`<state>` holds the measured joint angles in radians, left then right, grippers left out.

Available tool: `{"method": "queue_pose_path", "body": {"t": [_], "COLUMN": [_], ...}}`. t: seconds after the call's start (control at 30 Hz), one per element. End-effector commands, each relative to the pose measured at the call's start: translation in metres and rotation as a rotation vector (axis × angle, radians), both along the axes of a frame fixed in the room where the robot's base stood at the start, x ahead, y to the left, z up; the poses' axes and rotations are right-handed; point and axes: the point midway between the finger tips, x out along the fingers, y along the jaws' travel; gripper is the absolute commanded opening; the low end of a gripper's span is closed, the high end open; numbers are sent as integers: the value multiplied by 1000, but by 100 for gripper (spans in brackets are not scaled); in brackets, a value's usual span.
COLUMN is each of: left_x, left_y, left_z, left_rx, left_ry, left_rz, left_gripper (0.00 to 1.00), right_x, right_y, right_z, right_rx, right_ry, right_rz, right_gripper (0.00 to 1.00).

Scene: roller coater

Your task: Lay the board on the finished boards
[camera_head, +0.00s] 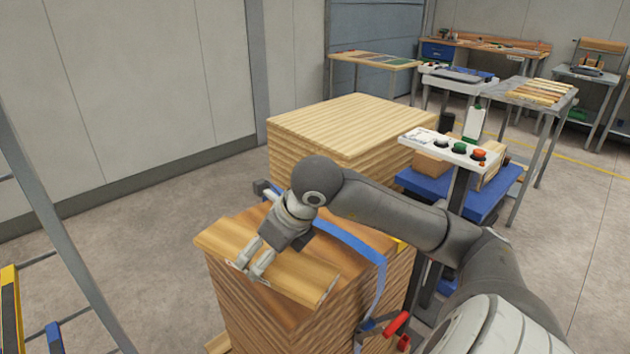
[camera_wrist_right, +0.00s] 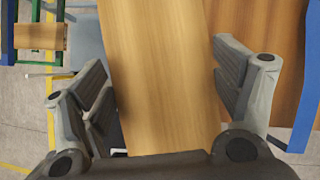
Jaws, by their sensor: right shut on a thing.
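The board (camera_head: 302,277) is a honey-brown plank. It also runs up the middle of the right wrist view (camera_wrist_right: 155,50). My right gripper (camera_head: 254,266) is shut on the board, with one finger along each long side. The board is over the front-left edge of the brown stack of finished boards (camera_head: 300,322). It looks roughly level; I cannot tell whether its underside touches the top of the stack. The stack's darker top shows beside it in the right wrist view (camera_wrist_right: 275,50). My left gripper is not in view.
A blue strap (camera_head: 350,243) crosses the stack, with a red-handled tool (camera_head: 395,325) at its front. A pale board stack (camera_head: 345,125) stands behind. A button panel (camera_head: 450,147) and blue cart (camera_head: 475,195) are at right.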

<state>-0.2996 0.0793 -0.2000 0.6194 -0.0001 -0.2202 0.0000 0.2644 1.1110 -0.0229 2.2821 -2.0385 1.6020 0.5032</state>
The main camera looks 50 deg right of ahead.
Motion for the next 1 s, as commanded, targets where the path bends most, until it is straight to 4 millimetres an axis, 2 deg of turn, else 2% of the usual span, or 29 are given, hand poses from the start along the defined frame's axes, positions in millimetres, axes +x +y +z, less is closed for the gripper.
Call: {"method": "queue_pose_path", "body": {"t": [0.2, 0.37, 0.77, 0.9, 1.0], "left_x": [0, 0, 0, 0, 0], "left_y": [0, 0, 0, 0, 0], "left_z": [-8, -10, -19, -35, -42], "left_rx": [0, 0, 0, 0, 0], "left_ry": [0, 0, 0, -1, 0], "left_rz": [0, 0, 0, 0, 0], "left_gripper": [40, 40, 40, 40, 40], "right_x": [1, 4, 60, 75, 83], "right_y": [-22, -31, -92, -108, -117], "right_z": [7, 6, -30, -61, -73], "right_rx": [0, 3, 6, 4, 4], "right_ry": [-5, 0, 0, 1, 0], "right_rz": [-213, -269, -273, -270, -270], "right_gripper": [50, 50, 50, 50, 50]}}
